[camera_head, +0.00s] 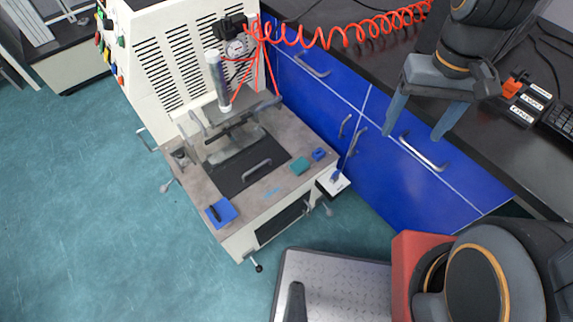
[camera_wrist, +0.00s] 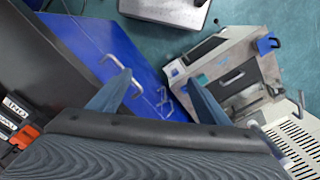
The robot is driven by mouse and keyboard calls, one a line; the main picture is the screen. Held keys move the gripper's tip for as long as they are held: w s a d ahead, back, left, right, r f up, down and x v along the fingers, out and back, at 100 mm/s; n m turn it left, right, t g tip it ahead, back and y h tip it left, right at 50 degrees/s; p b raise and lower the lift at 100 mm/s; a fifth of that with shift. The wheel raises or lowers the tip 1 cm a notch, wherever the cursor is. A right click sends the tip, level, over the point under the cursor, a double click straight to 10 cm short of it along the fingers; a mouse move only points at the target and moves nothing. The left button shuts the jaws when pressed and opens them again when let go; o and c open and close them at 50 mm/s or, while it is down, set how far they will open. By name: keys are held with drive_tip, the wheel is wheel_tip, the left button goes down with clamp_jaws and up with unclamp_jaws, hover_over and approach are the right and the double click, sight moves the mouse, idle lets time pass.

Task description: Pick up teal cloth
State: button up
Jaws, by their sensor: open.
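A small folded teal cloth (camera_head: 300,165) lies on the right side of the machine's bench top (camera_head: 200,180), near its front right edge.
The machine has a dark plate with a handle (camera_head: 257,170) and a blue tray with a black tool (camera_head: 221,212). A red coiled hose (camera_head: 345,35) hangs over the counter. Blue cabinets (camera_head: 400,165) with protruding handles stand to the right. The teal floor at left is clear.

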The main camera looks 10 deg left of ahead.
drive_tip(key=w+a+f+n+b, duration=0.3)
drive_tip(key=w+a+f, duration=0.25)
drive_tip(key=f, duration=0.25)
drive_tip(key=w+a+f+n+b, duration=0.2)
drive_tip(key=w+a+f+b, duration=0.2)
drive_tip(key=a+f, duration=0.25)
drive_tip(key=n+b, duration=0.5)
hover_over(297, 162)
drive_tip(key=f, duration=1.5)
drive_tip(key=shift+w+d+f, duration=0.15)
drive_tip(key=shift+w+f, duration=0.05)
drive_tip(key=shift+f, duration=0.05)
wheel_tip(297, 162, down, 8)
drive_tip(key=shift+s+r, duration=0.15)
drive_tip(key=shift+r, duration=0.1)
drive_tip(key=c, duration=1.1)
wheel_tip(297, 162, up, 10)
drive_tip(key=shift+r+p, duration=0.1)
drive_tip(key=shift+p, duration=0.35)
